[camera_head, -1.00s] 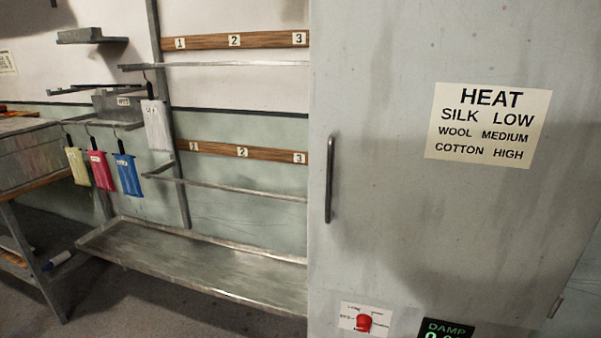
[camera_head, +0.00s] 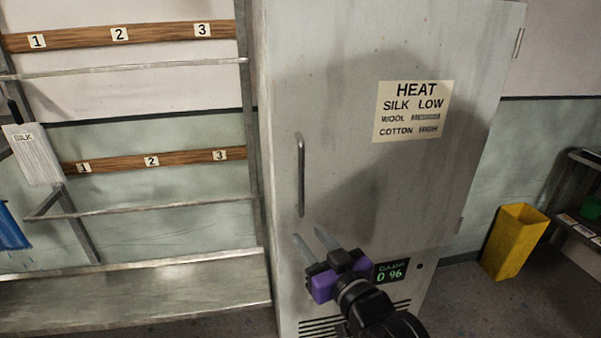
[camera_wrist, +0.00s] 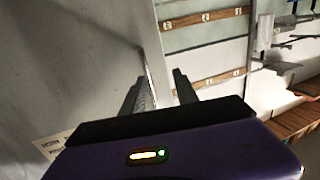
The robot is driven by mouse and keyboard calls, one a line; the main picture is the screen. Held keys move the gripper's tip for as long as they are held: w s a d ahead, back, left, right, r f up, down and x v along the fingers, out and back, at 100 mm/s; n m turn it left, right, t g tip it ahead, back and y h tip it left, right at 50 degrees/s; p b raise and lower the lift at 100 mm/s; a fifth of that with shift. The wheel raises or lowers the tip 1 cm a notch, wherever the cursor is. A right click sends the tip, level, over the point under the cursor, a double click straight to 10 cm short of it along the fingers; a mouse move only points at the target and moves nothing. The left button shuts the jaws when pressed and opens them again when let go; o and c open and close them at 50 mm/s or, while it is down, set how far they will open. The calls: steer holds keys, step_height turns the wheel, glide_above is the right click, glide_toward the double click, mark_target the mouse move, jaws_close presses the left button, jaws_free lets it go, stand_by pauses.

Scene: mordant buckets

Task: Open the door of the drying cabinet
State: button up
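The grey drying cabinet's door (camera_head: 345,110) is shut. Its dark vertical bar handle (camera_head: 301,175) is near the door's left edge, and hinges show on the right side. My purple and black gripper (camera_head: 309,236) is in front of the lower door, with its two fingers apart and nothing held. In the head view the fingertips appear just below the handle's lower end. In the wrist view the handle (camera_wrist: 147,66) shows ahead, between the directions of the two fingers (camera_wrist: 158,82). I cannot tell how far the fingers are from it. The red heat knob is hidden behind my gripper.
A heat label (camera_head: 412,111) is on the door, and a damp display (camera_head: 391,271) reads 0.96. A rack with numbered rails (camera_head: 150,162) and a metal trough (camera_head: 130,290) stands left. A yellow bin (camera_head: 514,242) stands on the floor at right, with clear floor near it.

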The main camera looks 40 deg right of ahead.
steer(key=h, duration=0.1)
glide_toward(303, 181)
steer(key=w, duration=0.3)
steer(key=shift+m, duration=0.4)
steer(key=p+x, duration=0.1)
steer(key=x, duration=0.3)
steer(key=d+p+x, duration=0.1)
steer(key=x, duration=0.3)
steer(key=shift+s+p, duration=0.25)
steer(key=shift+p, duration=0.1)
jaws_close()
